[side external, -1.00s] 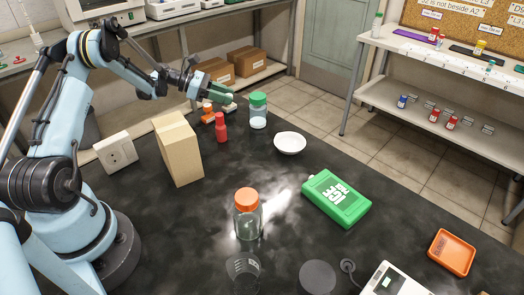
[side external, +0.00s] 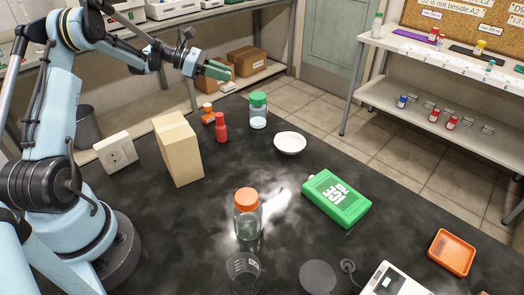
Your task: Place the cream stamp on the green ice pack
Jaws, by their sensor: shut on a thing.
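The green ice pack (side external: 322,205) lies flat on the black bench, right of centre, with white markings on its top. My gripper (side external: 219,71), with green fingers, is raised above the far side of the bench, up and to the left of the ice pack and well apart from it. It is shut on a small pale thing (side external: 228,87), which seems to be the cream stamp. The stamp shows just below the fingers, small and partly hidden by them.
A tan box (side external: 178,150), a red bottle (side external: 221,128), a green-capped jar (side external: 258,111) and a white dish (side external: 290,143) stand near the far side. An orange-lidded jar (side external: 247,215) stands left of the ice pack. An orange tray (side external: 452,252) lies at right.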

